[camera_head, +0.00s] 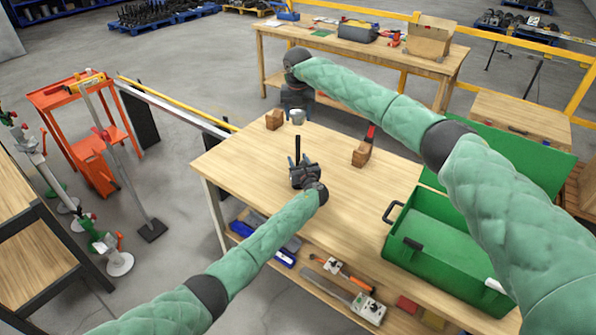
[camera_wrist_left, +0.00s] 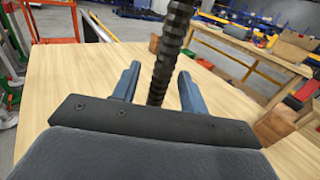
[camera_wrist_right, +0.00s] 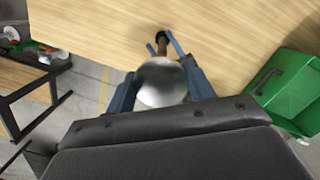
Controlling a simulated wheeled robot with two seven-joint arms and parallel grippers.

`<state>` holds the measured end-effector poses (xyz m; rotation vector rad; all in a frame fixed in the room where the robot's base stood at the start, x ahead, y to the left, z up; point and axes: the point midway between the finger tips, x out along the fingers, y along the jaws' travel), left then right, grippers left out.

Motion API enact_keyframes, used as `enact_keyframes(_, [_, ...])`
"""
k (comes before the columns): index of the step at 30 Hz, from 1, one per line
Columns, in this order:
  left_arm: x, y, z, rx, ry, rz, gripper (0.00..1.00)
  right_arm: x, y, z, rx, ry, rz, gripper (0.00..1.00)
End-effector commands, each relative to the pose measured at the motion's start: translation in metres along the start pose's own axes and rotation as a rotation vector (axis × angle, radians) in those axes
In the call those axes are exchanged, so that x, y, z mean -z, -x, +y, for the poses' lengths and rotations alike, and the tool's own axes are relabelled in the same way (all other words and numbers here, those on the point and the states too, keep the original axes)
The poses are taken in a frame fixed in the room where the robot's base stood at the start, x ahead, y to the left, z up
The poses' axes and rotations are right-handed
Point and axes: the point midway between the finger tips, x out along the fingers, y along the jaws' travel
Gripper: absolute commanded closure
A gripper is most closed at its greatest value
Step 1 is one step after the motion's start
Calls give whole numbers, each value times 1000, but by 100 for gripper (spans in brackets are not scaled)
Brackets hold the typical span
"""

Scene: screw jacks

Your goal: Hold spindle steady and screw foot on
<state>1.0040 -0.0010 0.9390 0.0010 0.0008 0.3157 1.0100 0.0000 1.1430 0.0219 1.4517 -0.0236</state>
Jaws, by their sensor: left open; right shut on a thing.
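The dark threaded spindle (camera_head: 297,150) stands upright on the workbench. In the left wrist view the spindle (camera_wrist_left: 171,50) passes between the blue fingers of my left gripper (camera_wrist_left: 156,85). They are apart, with a gap visible beside the thread. In the head view my left gripper (camera_head: 301,172) is low around the spindle. My right gripper (camera_head: 296,103) is shut on the silver round foot (camera_head: 297,117) near the bench's far edge, beyond the spindle. The foot (camera_wrist_right: 162,83) fills the right wrist view's middle, and the spindle (camera_wrist_right: 161,42) shows past it. The foot and spindle are apart in the head view.
A wooden block (camera_head: 273,120) sits left of the foot. Another block (camera_head: 361,155) with a red-handled tool (camera_head: 370,135) stands right. An open green toolbox (camera_head: 440,245) occupies the bench's right end. The bench top (camera_head: 240,150) left of the spindle is clear.

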Motion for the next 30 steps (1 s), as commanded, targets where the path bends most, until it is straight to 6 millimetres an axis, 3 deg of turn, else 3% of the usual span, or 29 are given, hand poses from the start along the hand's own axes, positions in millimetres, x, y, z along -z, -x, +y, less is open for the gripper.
enact_keyframes(11, [0, -3, 0, 1, 1, 0, 58, 0, 0, 0, 0, 0, 0, 75])
enact_keyframes(15, [0, -3, 0, 1, 1, 0, 86, 0, 0, 0, 0, 0, 0, 75])
enact_keyframes(18, [0, -3, 0, 1, 1, 0, 100, 0, 0, 0, 0, 0, 0, 75])
enact_keyframes(25, [0, -3, 0, 1, 1, 0, 100, 0, -3, 0, 0, 0, 0, 75])
enact_keyframes(30, [0, -2, 0, 1, 1, 0, 100, 3, -21, 0, 0, 0, -1, 75])
